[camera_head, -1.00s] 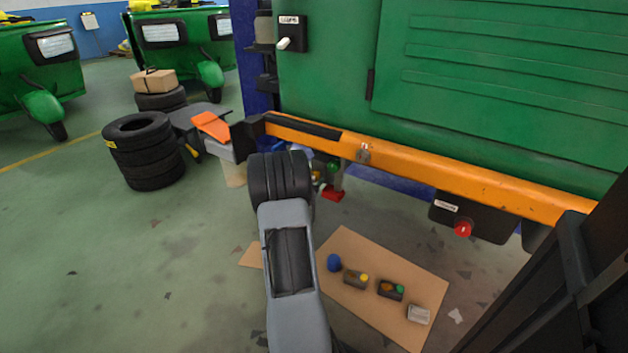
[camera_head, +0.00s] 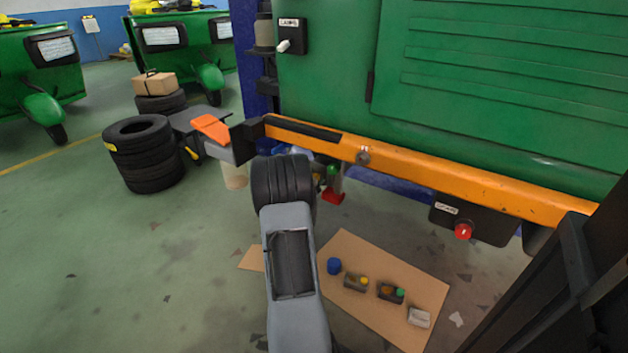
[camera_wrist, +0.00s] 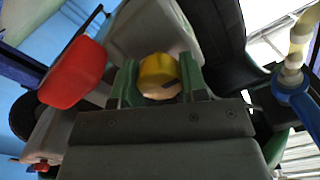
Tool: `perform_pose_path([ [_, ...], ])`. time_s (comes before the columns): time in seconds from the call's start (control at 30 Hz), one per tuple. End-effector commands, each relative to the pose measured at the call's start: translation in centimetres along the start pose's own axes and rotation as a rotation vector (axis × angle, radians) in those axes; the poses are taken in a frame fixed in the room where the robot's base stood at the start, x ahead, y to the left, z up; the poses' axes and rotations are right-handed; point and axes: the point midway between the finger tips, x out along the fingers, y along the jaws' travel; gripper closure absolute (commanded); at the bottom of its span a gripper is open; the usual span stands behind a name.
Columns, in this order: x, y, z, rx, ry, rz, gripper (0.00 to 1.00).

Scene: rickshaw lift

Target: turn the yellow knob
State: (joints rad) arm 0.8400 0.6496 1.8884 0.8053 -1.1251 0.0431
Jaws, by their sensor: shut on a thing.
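The yellow knob (camera_wrist: 160,74) shows near the middle of the wrist view, a round cap with a dark mark on its face. It sits in front of a pale grey housing (camera_wrist: 128,25). My gripper (camera_wrist: 158,82) has one green finger on each side of the knob and is shut on it. In the head view my arm hides both the yellow knob and the fingertips. A red part (camera_wrist: 75,74) is just left of the knob in the wrist view, apart from my fingers.
An orange beam (camera_head: 450,180) of the green vehicle (camera_head: 480,70) runs to the right of my arm. A blue fitting (camera_wrist: 290,95) with a pale pipe is at the right in the wrist view. Cardboard (camera_head: 345,250) with small parts lies on the floor. Stacked tyres (camera_head: 145,155) stand left.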

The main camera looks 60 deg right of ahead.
Motion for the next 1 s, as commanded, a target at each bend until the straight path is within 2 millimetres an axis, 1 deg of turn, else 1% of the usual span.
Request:
perform_pose_path([
  [0.17, -0.03, -0.04, -0.09, -0.048, -0.002, 0.001, 0.84],
  [0.37, -0.04, -0.14, -0.24, -0.181, -0.006, 0.003, 0.84],
  [1.0, -0.06, -0.28, -0.18, -0.786, -0.024, 0.010, 0.84],
])
